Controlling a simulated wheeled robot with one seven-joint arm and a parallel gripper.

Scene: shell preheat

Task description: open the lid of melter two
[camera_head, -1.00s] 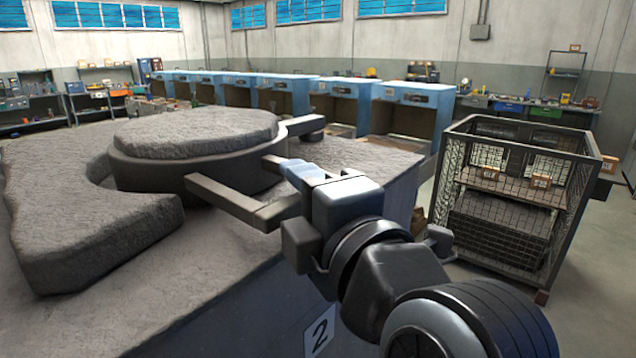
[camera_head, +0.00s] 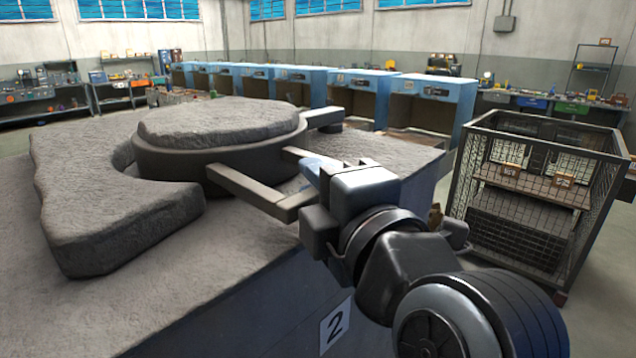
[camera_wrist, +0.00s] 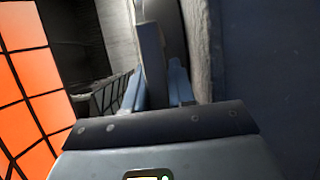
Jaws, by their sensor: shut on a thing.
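Melter two is a large grey block with a "2" plate (camera_head: 336,325) on its front side. Its round, rough-topped lid (camera_head: 222,122), rimmed by a dark ring, sits flat on top. A bar handle (camera_head: 245,190) sticks out from the lid toward me. My gripper (camera_head: 316,168) is at the outer end of this handle, at the melter's right edge. In the wrist view, the blue fingers of my gripper (camera_wrist: 157,92) stand on both sides of a grey handle bar (camera_wrist: 152,62) and are shut on it. The contact is partly hidden in the head view.
A thick curved grey slab (camera_head: 120,225) lies on the melter top left of the lid. A wire cage cart (camera_head: 530,200) stands on the floor to the right. Blue booths (camera_head: 432,88) line the back. An orange gridded panel (camera_wrist: 28,90) fills the wrist view's left side.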

